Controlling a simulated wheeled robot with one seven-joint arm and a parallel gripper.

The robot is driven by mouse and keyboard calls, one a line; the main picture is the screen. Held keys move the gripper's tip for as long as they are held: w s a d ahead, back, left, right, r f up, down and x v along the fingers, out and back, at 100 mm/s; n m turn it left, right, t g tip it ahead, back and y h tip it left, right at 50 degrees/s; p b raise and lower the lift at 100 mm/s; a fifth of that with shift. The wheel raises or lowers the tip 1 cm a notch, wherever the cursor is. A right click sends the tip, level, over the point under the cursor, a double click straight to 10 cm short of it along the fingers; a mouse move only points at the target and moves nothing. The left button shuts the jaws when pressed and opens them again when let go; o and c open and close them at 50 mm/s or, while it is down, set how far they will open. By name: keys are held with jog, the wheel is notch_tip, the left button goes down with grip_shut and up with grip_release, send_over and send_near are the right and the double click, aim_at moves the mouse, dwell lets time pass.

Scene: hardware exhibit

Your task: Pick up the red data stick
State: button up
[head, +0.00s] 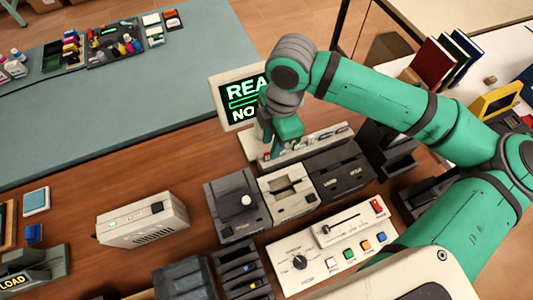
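My gripper (276,148) points down at the left part of a pale rack (310,150) behind a row of console units. The rack holds several small items that are too small to tell apart. A small reddish patch shows beside the fingers, but I cannot tell whether it is the red data stick. No red data stick is clearly visible. The fingers are small and partly hidden by my wrist, so I cannot see whether they are open or shut, or whether they hold anything.
A screen (240,103) stands behind my wrist. Dark and cream units (288,192) stand in front of the rack. A control panel (330,246) has a slider and coloured buttons, one red. A beige box (142,222) is at left. Brown table is bare between screen and box.

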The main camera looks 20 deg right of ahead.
aim_at(268, 153)
jog(key=shift+w+a+f, duration=0.1)
jog(key=shift+a+f, duration=0.05)
jog(key=shift+f, duration=0.8)
jog(key=shift+w+a+f, duration=0.1)
jog(key=shift+f, duration=0.8)
jog(key=shift+w+a+f, duration=0.1)
jog(key=shift+a+f, duration=0.05)
jog(key=shift+f, duration=0.8)
grip_shut()
